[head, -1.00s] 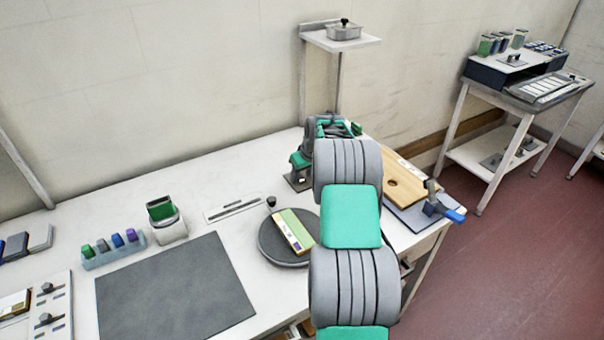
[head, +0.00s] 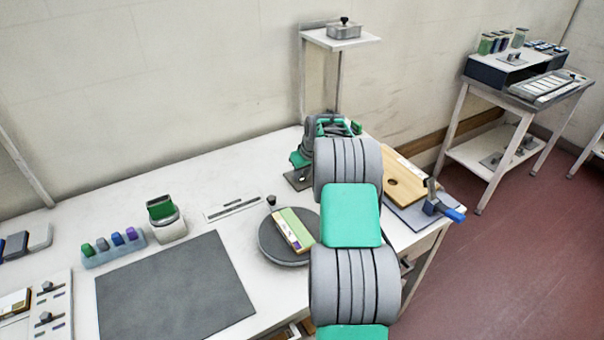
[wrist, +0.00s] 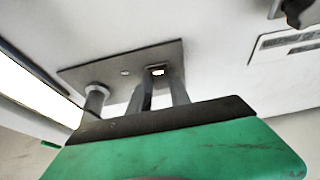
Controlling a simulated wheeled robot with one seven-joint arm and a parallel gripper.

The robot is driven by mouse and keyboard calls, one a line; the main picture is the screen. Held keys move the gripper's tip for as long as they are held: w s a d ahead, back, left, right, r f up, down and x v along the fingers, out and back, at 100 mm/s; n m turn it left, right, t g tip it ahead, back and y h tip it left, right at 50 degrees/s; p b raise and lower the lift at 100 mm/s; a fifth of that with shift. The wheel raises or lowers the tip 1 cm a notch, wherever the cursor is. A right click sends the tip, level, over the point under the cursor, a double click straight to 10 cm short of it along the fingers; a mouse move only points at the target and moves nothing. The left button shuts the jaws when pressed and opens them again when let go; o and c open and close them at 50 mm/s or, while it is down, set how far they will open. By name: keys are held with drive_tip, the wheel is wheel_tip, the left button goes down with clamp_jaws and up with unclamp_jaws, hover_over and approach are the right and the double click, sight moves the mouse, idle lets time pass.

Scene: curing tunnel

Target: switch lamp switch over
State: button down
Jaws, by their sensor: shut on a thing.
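The switch's grey base plate (wrist: 115,68) shows in the wrist view, lying on the white bench top. My gripper (wrist: 162,85) reaches down to it, its two fingers close together around the small switch lever. The lever is mostly hidden between the fingers; a small bright spot shows on the plate beside the fingertips. A short round post (wrist: 97,97) stands on the plate to the left of the fingers. In the head view the plate (head: 297,181) shows below my gripper at the back of the bench, and my arm hides much of this area.
A round dark turntable (head: 268,246) with a striped block (head: 291,229) is left of my arm. A wooden board (head: 408,186) and blue-handled tool (head: 444,209) lie to the right. A small shelf (head: 358,42) stands behind. A dark mat (head: 175,290) lies front left.

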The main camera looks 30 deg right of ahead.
sight(302, 180)
drive_tip(key=shift+w+r+g+p, duration=0.2)
drive_tip(key=shift+w+g+p, duration=0.05)
drive_tip(key=shift+g+p, duration=0.6)
drive_tip(key=shift+w+g+p, duration=0.15)
drive_tip(key=shift+g+p, duration=0.4)
drive_tip(key=shift+g, duration=0.1)
drive_tip(key=shift+f, duration=0.1)
drive_tip(key=c, duration=1.2)
unclamp_jaws()
wheel_tip(302, 180, up, 8)
drive_tip(key=s+b, duration=0.1)
drive_tip(key=shift+a+f, duration=0.1)
